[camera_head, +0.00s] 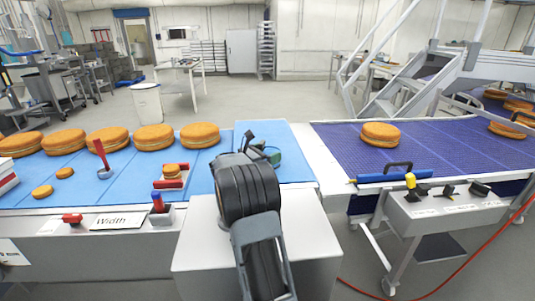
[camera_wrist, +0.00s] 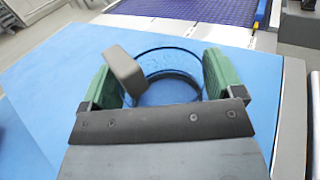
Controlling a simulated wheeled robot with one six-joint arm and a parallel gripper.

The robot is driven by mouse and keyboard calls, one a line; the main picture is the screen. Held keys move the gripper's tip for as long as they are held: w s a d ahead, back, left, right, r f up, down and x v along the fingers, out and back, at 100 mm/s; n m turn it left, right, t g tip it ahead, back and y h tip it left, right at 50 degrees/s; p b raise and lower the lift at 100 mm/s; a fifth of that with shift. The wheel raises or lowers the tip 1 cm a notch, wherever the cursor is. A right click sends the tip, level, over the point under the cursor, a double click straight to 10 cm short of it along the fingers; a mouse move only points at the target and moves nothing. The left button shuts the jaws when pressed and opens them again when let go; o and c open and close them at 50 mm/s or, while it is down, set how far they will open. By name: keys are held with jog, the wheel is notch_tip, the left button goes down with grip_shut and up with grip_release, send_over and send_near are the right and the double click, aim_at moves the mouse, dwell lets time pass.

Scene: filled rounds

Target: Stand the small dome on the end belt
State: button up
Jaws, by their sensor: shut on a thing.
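A small clear dome (camera_wrist: 172,53) with a round rim sits between the two green finger pads of my gripper (camera_wrist: 160,80) in the wrist view. My gripper is shut on it. A grey block (camera_wrist: 125,72) shows at the dome's left side; I cannot tell whether it belongs to the dome. In the head view my gripper (camera_head: 262,150) is over the right end of the light-blue belt (camera_head: 290,140), and my arm hides most of the dome. I cannot tell whether the dome touches the surface below. A dark-blue mesh belt (camera_head: 340,150) lies to the right, across a pale gap.
Several round filled cakes (camera_head: 154,137) stand in a row on the left of the light-blue belt. One cake (camera_head: 380,134) is on the mesh belt, with others farther right. A red-handled tool (camera_head: 103,158) stands on the left belt. A control box (camera_head: 445,205) fronts the mesh belt.

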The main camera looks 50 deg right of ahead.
jog(key=o, duration=0.7)
jog(key=shift+f, duration=0.15)
jog(key=shift+r, duration=0.25)
jog(key=a, duration=0.4)
jog(key=w+a, duration=0.1)
jog(key=a, duration=0.7)
jog(key=shift+w, duration=0.4)
